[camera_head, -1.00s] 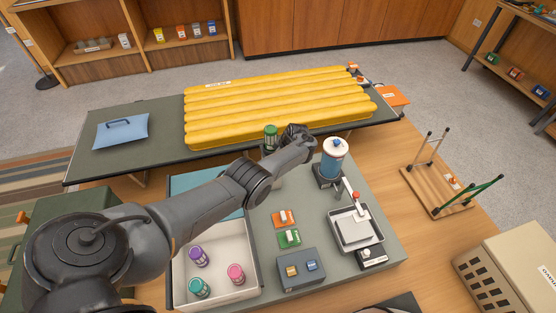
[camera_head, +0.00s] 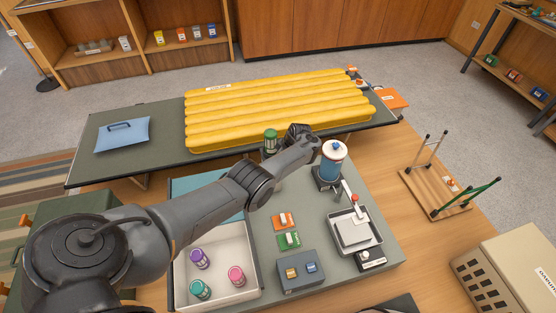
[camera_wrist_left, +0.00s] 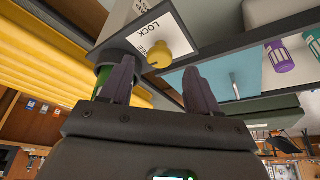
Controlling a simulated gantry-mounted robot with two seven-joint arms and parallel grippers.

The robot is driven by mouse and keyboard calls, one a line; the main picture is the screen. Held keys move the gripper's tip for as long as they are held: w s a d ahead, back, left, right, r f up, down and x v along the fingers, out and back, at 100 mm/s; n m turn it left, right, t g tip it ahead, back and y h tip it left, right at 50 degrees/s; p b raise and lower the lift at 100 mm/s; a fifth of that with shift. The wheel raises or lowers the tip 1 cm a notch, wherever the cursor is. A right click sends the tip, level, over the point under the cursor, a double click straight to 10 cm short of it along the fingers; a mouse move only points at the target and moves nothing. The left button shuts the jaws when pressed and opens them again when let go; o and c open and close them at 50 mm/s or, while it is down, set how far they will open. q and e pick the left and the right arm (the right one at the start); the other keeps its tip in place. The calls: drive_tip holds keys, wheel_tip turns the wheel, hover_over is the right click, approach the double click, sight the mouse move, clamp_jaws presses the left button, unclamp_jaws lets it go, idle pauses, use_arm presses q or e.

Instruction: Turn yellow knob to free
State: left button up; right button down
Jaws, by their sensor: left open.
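The yellow knob (camera_wrist_left: 158,54) sits on a white label plate (camera_wrist_left: 150,40) that reads LOCK and a second word partly covered by the knob. In the left wrist view my left gripper (camera_wrist_left: 160,82) is open, with its two dark fingers apart and the knob just beyond and between their tips; I see no contact. In the head view my left gripper (camera_head: 312,145) is at the far side of the grey workbench, beside the blue-and-white canister. The knob is hidden from the head view. My right gripper is not in view.
A green canister (camera_head: 270,140) stands right by the left gripper. The blue-and-white canister (camera_head: 334,160) is close on its right. A yellow air mattress (camera_head: 275,105) lies behind. A tray (camera_head: 245,285) holds several small bottles at the front left.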

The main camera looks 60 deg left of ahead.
use_arm(q)
drive_tip(key=p+v, duration=0.3)
drive_tip(key=v, duration=0.4)
drive_tip(key=shift+w+d+r, duration=0.15)
drive_tip(key=shift+d+r, duration=0.05)
drive_tip(key=shift+r, duration=0.15)
